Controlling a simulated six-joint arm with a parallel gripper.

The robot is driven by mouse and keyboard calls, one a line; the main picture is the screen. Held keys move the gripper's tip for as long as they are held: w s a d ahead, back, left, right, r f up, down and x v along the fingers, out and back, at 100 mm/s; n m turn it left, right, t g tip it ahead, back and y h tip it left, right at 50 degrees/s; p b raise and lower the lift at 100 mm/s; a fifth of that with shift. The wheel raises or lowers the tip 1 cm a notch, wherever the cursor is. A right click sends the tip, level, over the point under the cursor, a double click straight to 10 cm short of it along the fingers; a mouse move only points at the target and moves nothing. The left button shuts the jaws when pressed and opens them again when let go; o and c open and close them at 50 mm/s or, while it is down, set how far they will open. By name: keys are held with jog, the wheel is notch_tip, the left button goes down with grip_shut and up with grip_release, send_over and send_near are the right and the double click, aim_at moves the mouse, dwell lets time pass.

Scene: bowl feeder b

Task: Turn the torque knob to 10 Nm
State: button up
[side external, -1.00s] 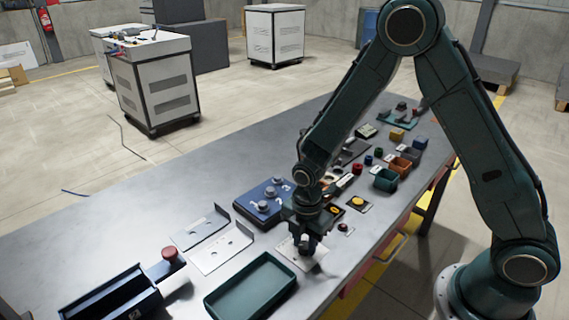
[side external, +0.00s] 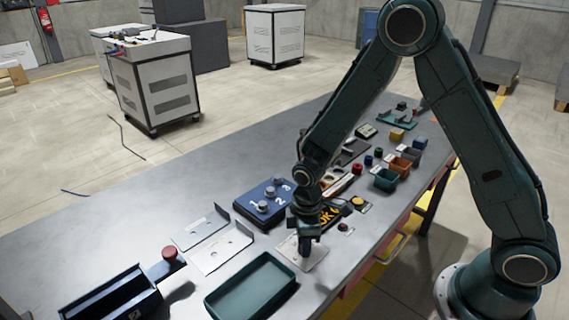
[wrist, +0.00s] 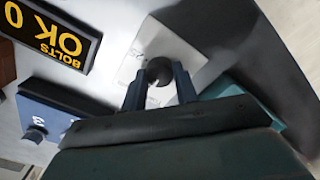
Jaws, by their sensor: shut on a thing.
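The torque knob (wrist: 159,71) is a dark round knob on a pale plate (wrist: 193,49), which also shows at the front of the bench in the side view (side external: 290,252). My gripper (wrist: 160,88) is shut on the knob, with one blue-grey finger on each side of it. In the side view my gripper (side external: 305,250) points down at the plate and hides the knob. The knob's pointer setting cannot be made out.
A display (wrist: 50,35) reading "BOLTS OK 0" stands beside the plate. A blue block with numbered knobs (side external: 263,212) is behind my gripper. A green tray (side external: 215,300) lies to the left in front, near a flat bent metal bracket (side external: 215,262).

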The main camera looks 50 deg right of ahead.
dwell(0.3)
jog(key=o, duration=1)
jog(key=shift+c, duration=0.2)
jog(key=shift+r, duration=0.15)
notch_tip(320, 180, up, 14)
dwell(0.5)
